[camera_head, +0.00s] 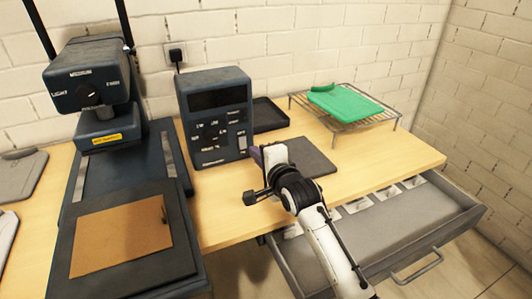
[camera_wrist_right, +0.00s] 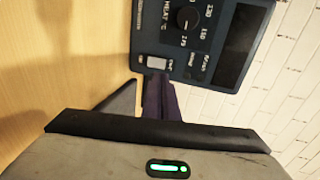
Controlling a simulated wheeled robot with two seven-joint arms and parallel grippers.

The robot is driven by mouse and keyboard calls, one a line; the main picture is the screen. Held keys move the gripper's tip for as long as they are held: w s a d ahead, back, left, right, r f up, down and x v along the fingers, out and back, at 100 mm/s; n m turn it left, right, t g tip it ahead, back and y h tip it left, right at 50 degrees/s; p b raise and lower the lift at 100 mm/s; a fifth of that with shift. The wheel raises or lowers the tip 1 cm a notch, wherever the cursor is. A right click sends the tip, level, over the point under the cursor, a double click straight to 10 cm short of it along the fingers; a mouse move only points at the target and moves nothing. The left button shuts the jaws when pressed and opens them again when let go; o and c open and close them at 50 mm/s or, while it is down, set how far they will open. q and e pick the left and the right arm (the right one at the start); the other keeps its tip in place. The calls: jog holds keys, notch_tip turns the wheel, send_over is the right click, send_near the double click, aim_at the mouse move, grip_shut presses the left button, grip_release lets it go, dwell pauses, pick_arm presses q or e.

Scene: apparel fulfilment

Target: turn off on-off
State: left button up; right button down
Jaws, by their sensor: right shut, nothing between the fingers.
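The on-off switch is a small light-grey rocker on the front of the dark control box (camera_head: 214,112), at the lower right of its panel (camera_head: 241,142). In the right wrist view, the switch (camera_wrist_right: 156,63) sits near the panel's lower edge, close to a round knob (camera_wrist_right: 187,18). My right gripper (camera_head: 256,154) is shut and empty, its tips close to the box's lower right front. In the wrist view its dark purple fingers (camera_wrist_right: 160,90) end just short of the switch; I cannot tell whether they touch. The switch's position is unclear. My left gripper is not in view.
A dark press machine (camera_head: 92,90) with a brown sheet (camera_head: 122,234) stands left of the box. A dark flat pad (camera_head: 312,160) lies behind my right gripper. A green folded garment (camera_head: 345,103) rests on a wire rack (camera_head: 372,122). An open drawer (camera_head: 398,232) juts out below the table.

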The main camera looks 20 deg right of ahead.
jog(key=v, duration=0.2)
jog(key=r+v, duration=0.1)
jog(key=v, duration=0.2)
jog(key=shift+s+r, duration=0.15)
jog(key=shift+s, duration=0.05)
